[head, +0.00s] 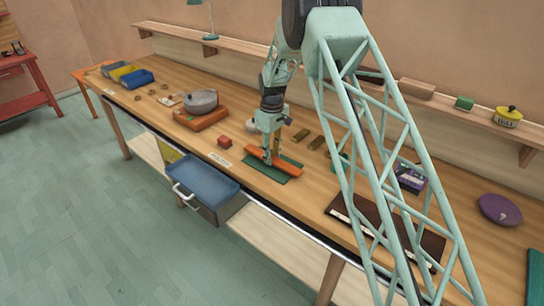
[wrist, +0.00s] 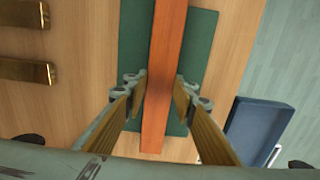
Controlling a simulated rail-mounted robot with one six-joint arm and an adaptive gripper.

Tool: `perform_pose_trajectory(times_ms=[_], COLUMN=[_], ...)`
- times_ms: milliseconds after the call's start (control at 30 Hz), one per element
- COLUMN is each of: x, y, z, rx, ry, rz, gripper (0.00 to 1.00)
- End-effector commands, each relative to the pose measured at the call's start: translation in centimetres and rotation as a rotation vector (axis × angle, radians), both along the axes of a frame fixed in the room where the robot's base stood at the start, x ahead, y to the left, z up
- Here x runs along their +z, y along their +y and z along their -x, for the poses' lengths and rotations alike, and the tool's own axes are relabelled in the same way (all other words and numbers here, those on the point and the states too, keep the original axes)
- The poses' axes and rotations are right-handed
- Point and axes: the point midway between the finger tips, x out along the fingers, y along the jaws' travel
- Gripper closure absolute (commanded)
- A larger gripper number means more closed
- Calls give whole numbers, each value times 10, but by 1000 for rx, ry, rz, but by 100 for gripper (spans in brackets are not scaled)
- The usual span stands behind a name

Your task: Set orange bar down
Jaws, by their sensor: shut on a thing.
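The orange bar (head: 288,161) is long and flat and lies over the dark green mat (head: 262,172) on the workbench. My gripper (head: 268,158) points down onto the bar with its fingers on both sides. In the wrist view, the bar (wrist: 165,45) runs top to bottom between the fingertips of my gripper (wrist: 160,92), with the green mat (wrist: 202,45) below it. The gripper is shut on the bar near its middle. I cannot tell whether the bar touches the mat or is slightly above it.
An open blue drawer (head: 203,182) juts out below the bench front. A dark tray (head: 345,212) lies to the right.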

Motion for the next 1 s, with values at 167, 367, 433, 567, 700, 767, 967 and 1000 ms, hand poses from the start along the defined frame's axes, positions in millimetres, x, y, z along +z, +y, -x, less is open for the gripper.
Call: perform_pose_trajectory(times_ms=[167,367,433,567,700,767,967,1000], x=[-2,-5,-6,-6,-6,-6,-6,-6], y=[0,0,0,0,0,0,0,0], z=[0,0,0,0,0,0,0,0], rx=[0,0,0,0,0,0,0,0], ry=[0,0,0,0,0,0,0,0], rz=[0,0,0,0,0,0,0,0], gripper=[90,90,90,70,60,60,60,60])
